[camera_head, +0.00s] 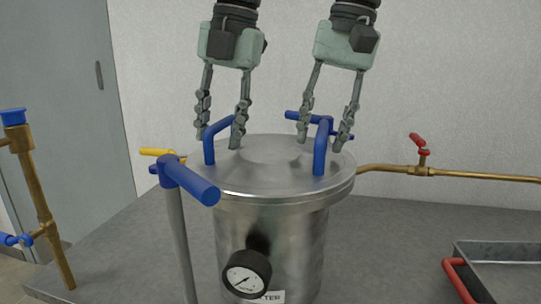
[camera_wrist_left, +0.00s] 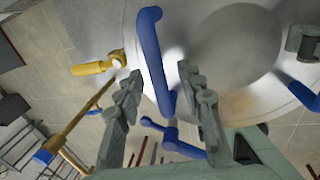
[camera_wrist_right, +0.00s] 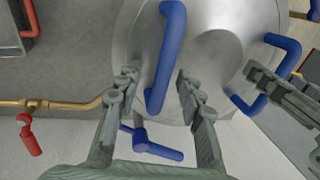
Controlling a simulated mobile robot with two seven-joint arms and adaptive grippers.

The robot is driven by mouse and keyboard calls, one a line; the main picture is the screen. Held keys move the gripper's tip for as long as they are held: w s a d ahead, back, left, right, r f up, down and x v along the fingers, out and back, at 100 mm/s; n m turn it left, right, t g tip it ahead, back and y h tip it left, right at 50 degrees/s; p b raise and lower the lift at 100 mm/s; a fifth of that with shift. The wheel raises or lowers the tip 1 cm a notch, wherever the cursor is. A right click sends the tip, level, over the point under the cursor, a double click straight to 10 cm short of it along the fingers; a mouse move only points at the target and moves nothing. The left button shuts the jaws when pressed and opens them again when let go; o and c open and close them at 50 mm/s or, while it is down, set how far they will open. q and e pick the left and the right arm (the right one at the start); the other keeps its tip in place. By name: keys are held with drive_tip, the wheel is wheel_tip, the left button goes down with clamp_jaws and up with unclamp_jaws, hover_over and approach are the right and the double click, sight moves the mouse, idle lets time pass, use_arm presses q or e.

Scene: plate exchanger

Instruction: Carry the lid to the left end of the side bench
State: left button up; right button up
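The lid (camera_head: 265,165) is a round steel disc lying flat on top of a steel vessel (camera_head: 300,235). It carries two upright blue handles, a left one (camera_head: 210,147) and a right one (camera_head: 320,158). My left gripper (camera_head: 218,140) is open, pointing down with its fingers on either side of the left handle; the left wrist view shows that handle (camera_wrist_left: 154,60) between the fingers. My right gripper (camera_head: 323,141) is open around the right handle; the right wrist view shows that handle (camera_wrist_right: 166,60) between the fingers. I cannot tell which surface is the side bench.
A blue lever (camera_head: 190,182) on a post stands at the vessel's front left, with a yellow lever (camera_head: 155,152) behind it. A brass pipe (camera_head: 470,175) with a red valve runs right. A metal tray (camera_head: 500,250) with a red handle sits at right. A gauge (camera_head: 245,276) faces front.

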use_arm(q)
drive_tip(key=shift+c, duration=0.3)
use_arm(e)
drive_tip(key=shift+c, duration=0.3)
use_arm(q)
clamp_jaws()
use_arm(e)
clamp_jaws()
use_arm(q)
drive_tip(key=shift+r, duration=0.1)
use_arm(e)
drive_tip(key=shift+r, duration=0.15)
